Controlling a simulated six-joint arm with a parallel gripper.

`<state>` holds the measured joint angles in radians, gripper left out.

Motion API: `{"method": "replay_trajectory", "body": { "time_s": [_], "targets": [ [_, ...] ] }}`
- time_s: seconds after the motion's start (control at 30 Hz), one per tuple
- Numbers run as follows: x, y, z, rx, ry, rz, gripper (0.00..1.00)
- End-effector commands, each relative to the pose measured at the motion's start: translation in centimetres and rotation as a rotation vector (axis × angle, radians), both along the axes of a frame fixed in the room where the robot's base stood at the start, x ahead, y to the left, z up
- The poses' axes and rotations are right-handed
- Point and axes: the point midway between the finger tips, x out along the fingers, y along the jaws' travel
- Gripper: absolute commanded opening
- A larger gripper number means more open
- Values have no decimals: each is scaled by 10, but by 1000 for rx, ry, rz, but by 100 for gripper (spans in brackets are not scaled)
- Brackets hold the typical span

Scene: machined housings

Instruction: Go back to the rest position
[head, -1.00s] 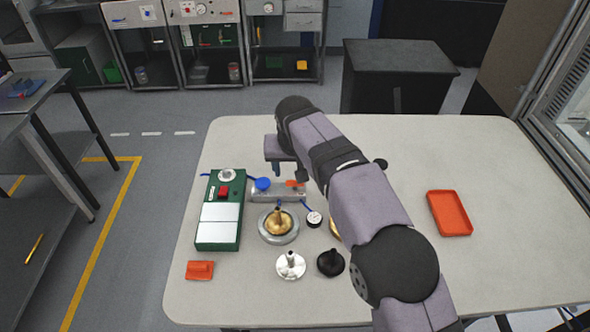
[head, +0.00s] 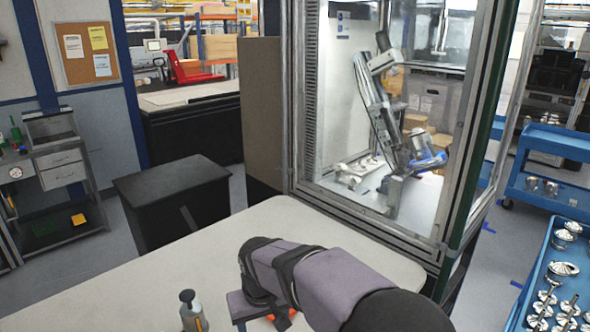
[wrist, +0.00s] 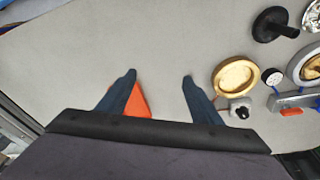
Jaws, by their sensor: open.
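My gripper (wrist: 159,77) is open over the pale table (wrist: 110,40), with nothing between its fingertips in the wrist view. In the head view my arm reaches in at the bottom, and the fingers cannot be made out clearly. An orange tray (wrist: 136,103) shows partly behind the left finger in the wrist view, mostly hidden by the gripper. No mark of a rest position is in view.
Right of my gripper in the wrist view are a gold disc (wrist: 236,76), a small gauge (wrist: 271,76), a black part (wrist: 275,26) and a grey block (wrist: 297,101). A bottle-like object (head: 192,312) stands near the arm. A glazed enclosure (head: 300,130) stands behind the table (head: 130,290).

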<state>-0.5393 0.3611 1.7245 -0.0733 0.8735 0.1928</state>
Motion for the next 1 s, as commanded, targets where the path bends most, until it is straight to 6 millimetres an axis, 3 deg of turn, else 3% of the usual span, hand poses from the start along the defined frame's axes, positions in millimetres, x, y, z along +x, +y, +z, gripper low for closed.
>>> {"method": "replay_trajectory", "body": {
  "time_s": [0.03,0.2,0.4,0.53,0.7,1.0],
  "targets": [
    [-8,-33,-2,-6,17,-43,59],
    [-52,-121,-17,-18,75,-165,59],
    [-120,-191,-37,-18,138,-289,59],
    [-156,-213,-48,-14,168,-344,59],
    [-181,-225,-56,-10,187,-381,59],
    [-186,-227,-58,-10,193,-388,59]
  ]
}}
